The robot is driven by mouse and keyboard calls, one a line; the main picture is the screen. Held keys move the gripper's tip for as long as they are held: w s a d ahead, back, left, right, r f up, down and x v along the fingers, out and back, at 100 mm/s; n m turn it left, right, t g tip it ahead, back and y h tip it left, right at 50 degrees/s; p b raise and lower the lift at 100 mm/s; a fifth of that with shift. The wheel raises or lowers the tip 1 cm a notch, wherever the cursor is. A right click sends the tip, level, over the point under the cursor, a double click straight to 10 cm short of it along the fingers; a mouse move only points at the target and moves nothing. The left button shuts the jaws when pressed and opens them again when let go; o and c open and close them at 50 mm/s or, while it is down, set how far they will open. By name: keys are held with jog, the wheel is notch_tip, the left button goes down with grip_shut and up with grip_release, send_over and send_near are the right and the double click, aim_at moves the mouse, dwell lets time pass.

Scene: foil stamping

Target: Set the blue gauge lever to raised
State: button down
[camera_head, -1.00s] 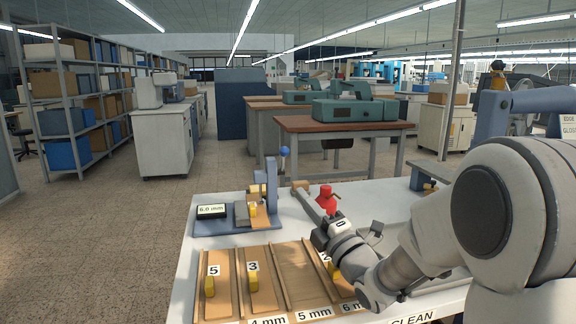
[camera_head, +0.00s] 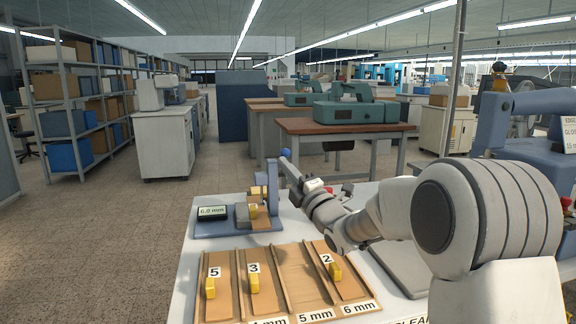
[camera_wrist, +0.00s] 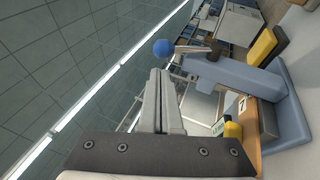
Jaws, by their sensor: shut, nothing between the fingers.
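The blue gauge (camera_head: 272,190) stands at the back left of the white table, with a readout (camera_head: 213,212) showing 6.0 mm. Its lever ends in a blue ball (camera_head: 286,152) near the top of the column. In the wrist view the ball (camera_wrist: 163,48) sits on a thin rod reaching out from the blue column (camera_wrist: 235,77). My gripper (camera_head: 285,163) is shut and empty, its fingertips just below the ball in the head view. In the wrist view the fingertips (camera_wrist: 159,74) point toward the ball, with a small gap visible; I cannot tell the depth between them.
A yellow block (camera_head: 252,210) sits in the gauge. A blue machine (camera_head: 545,150) stands at the right. The space above the gauge is free.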

jog(key=shift+w+d+r, duration=0.1)
jog(key=shift+w+r, duration=0.1)
jog(key=shift+w, duration=0.45)
